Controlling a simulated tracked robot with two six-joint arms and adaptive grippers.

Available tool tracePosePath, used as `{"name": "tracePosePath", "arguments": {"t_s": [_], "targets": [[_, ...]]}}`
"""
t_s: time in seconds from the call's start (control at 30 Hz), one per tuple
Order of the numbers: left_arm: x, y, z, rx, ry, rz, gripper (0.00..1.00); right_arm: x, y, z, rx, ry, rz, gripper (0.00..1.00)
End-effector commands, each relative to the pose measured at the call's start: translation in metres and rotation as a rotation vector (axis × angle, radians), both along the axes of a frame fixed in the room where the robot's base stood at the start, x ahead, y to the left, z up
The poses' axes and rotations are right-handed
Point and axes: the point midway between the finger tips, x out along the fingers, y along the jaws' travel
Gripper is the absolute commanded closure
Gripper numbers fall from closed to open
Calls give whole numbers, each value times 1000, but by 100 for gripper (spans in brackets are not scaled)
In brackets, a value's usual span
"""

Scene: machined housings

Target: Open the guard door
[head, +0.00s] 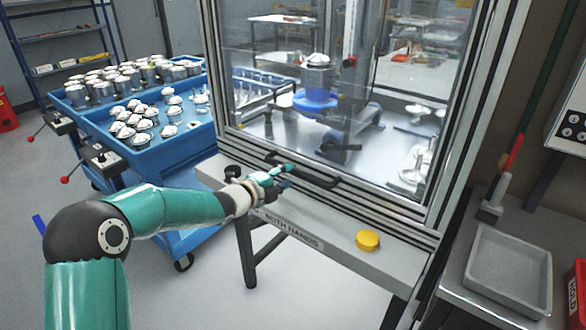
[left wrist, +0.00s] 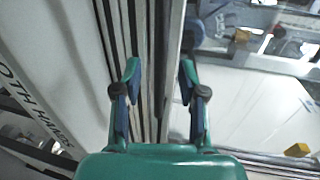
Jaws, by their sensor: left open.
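The guard door (head: 335,60) is a clear panel in a metal frame, and it looks shut, with its lower edge down at the sill. A black bar handle (head: 318,180) runs along its bottom rail. My left gripper (head: 286,176) is at the left end of this handle, with its fingers pointing toward the door. In the left wrist view the left gripper (left wrist: 160,78) is open, its two fingers apart on either side of dark and metal rails. I cannot tell whether the fingers touch the handle. My right gripper is out of view.
A ledge marked "BOTH HANDS" (head: 335,252) runs below the door, with a yellow button (head: 368,240) and a black button (head: 232,172). A blue cart (head: 190,150) with metal housings stands left. A grey tray (head: 508,270) lies on the right bench. Machinery with a blue part (head: 316,101) shows behind the door.

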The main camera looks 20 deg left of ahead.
Motion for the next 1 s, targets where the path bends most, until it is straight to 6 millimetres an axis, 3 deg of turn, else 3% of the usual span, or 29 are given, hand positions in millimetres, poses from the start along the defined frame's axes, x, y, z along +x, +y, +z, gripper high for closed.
{"name": "tracePosePath", "arguments": {"t_s": [0.1, 0.3, 0.67, 0.93, 1.0], "targets": [[20, -8, -3, -2, 1, -1, 59, 0, 0, 8, 0, 0, 0, 100], [38, -14, -8, 0, 1, -1, 59, 0, 0, 13, 0, 0, 0, 100], [42, -15, -9, -1, 0, 0, 59, 0, 0, 13, 0, 0, 0, 100], [42, -15, -9, -1, 0, 1, 100, 0, 0, 13, 0, 0, 0, 100], [42, -15, -10, -1, 2, 1, 100, 0, 0, 13, 0, 0, 0, 100]]}}
